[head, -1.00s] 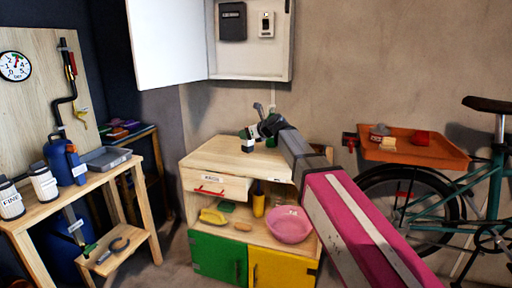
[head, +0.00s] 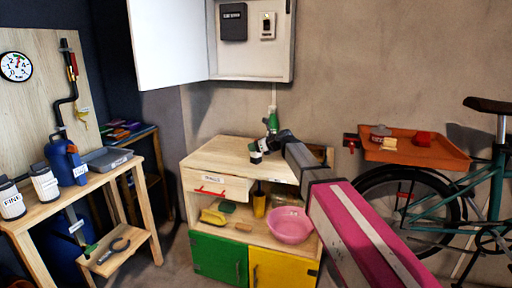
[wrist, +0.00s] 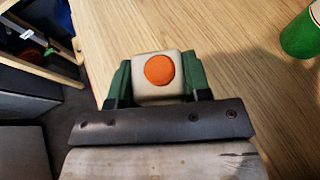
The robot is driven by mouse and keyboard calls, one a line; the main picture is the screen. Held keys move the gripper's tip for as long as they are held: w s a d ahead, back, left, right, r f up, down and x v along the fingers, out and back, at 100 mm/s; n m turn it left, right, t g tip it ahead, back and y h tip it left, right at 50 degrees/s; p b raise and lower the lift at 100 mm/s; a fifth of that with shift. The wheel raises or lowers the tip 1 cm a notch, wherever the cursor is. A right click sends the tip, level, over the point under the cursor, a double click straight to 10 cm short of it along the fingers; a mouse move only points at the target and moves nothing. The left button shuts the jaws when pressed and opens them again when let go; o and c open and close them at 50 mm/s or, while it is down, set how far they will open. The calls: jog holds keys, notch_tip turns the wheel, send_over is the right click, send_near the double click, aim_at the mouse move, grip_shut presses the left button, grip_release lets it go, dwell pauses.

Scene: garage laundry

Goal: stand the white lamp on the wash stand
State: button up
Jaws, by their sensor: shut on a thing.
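My gripper (wrist: 158,85) is shut on a small off-white, rounded block with an orange disc, which appears to be the white lamp (wrist: 143,92). Its green fingers grip it from both sides. In the head view my gripper (head: 262,150) is over the wooden top of the wash stand (head: 215,152), and the lamp shows only as a small pale patch. The wash stand has green and yellow doors. I cannot tell whether the lamp touches the top. Its underside is hidden.
A green bottle (head: 273,121) stands behind my gripper; a green cylinder (wrist: 303,34) shows at the right in the wrist view. Below the top are a pink bowl (head: 290,225) and a yellow cup (head: 259,204). The stand's top left is clear. An orange tray (head: 440,152) is right.

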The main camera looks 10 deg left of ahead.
jog(key=shift+f, duration=0.1)
jog(key=o, duration=1.1)
jog(key=v, duration=1.2)
jog(key=shift+r, duration=0.25)
